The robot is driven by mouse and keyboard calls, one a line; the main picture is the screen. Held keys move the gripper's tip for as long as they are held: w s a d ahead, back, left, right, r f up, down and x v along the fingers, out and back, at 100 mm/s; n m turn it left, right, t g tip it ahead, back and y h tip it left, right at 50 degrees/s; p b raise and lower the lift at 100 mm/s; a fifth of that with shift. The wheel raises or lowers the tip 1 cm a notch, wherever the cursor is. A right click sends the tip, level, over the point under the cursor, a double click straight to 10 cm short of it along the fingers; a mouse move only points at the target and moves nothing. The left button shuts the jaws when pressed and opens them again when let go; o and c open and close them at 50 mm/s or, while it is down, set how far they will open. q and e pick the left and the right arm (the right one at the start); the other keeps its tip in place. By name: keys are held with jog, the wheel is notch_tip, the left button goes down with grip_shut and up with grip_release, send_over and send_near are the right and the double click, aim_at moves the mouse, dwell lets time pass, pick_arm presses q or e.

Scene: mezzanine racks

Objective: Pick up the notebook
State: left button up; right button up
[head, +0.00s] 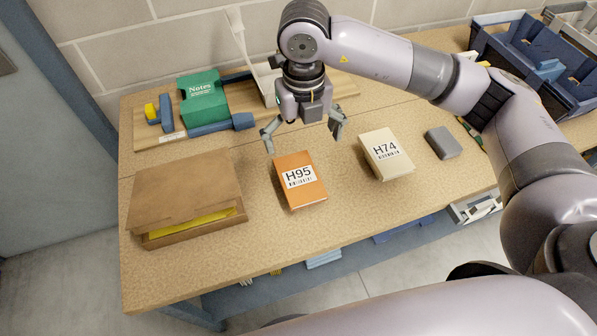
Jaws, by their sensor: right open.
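A green notebook marked "Notes" (203,98) rests on a wooden board at the back left of the table. An orange book labelled H95 (309,197) lies flat near the middle of the table. A cream book labelled H74 (386,167) lies to its right. My right gripper (303,139) points down with its fingers spread and nothing between them. It is just behind the orange book and to the right of the green notebook, apart from both in the picture. My left gripper is not in view.
A brown cardboard box (182,185) with something yellow inside stands at the left. Blue tools lie beside the green notebook. A grey block (443,143) sits right of the cream book, and blue bins (540,61) stand at the far right. The table's front strip is clear.

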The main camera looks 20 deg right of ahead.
jog(key=p, duration=0.1)
send_over(299, 177)
jog(key=f, duration=0.5)
jog(key=shift+s+d+f, duration=0.2)
jog(key=shift+d+f, duration=0.1)
jog(key=shift+f, duration=0.1)
notch_tip(299, 177, down, 2)
jog(key=shift+f, duration=0.15)
jog(key=shift+a+f+p, duration=0.1)
jog(key=shift+f+p, duration=0.15)
jog(key=shift+p, duration=0.2)
jog(key=f, duration=0.1)
jog(key=f+p, duration=0.1)
jog(key=f, duration=0.1)
jog(key=shift+w+a+f, duration=0.15)
jog(key=shift+w+f, duration=0.1)
jog(key=shift+f, duration=0.1)
jog(key=shift+f+p, duration=0.3)
jog(key=shift+f, duration=0.2)
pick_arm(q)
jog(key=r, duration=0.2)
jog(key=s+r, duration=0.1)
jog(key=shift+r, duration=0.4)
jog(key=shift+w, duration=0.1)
pick_arm(e)
jog(key=shift+c, duration=0.5)
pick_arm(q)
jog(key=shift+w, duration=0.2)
pick_arm(e)
jog(key=c, duration=1.2)
